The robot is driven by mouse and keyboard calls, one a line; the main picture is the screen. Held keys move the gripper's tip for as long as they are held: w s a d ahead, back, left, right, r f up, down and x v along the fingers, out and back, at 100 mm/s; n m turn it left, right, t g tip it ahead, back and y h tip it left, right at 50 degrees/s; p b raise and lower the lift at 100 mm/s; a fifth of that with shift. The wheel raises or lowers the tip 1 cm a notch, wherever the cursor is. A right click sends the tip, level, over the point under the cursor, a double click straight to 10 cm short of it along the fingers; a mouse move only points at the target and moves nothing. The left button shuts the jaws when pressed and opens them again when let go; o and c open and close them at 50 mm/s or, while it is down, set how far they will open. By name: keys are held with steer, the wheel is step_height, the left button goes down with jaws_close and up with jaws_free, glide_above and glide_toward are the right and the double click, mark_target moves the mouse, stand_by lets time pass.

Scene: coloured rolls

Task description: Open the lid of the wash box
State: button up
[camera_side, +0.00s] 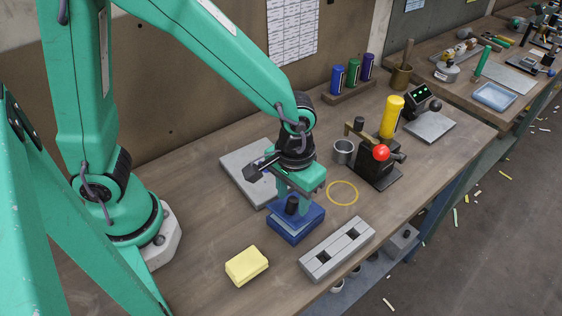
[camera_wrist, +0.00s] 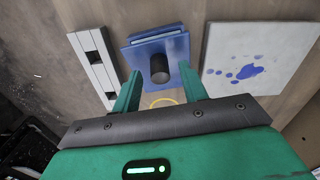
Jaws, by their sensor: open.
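The wash box (camera_side: 296,222) is a dark blue box with a lid on top. A black round knob (camera_side: 292,205) stands up from the lid. In the wrist view the blue lid (camera_wrist: 140,57) and knob (camera_wrist: 159,68) are near the top centre. My gripper (camera_side: 295,194) is over the box, pointing down, with its green fingers open. In the wrist view my gripper (camera_wrist: 160,82) has one finger on each side of the knob's line, with gaps showing; nothing is held. I cannot tell how far down the fingers reach along the knob. The lid looks seated on the box.
A grey slotted block (camera_side: 337,248) and a yellow sponge (camera_side: 246,266) lie near the box. A pale plate with blue stains (camera_wrist: 250,62) lies beside it. A yellow ring (camera_side: 342,193) and a dark machine with a red ball (camera_side: 381,153) stand to the right.

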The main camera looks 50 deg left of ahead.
steer(key=shift+f, duration=0.2)
jaws_close()
steer(key=shift+w+r, duration=0.1)
steer(key=shift+w, duration=0.05)
steer(key=shift+w+a+r+g+y, duration=0.1)
steer(key=shift+w+r+g+y, duration=0.25)
steer(key=shift+g, duration=0.15)
jaws_free()
stand_by(0.4)
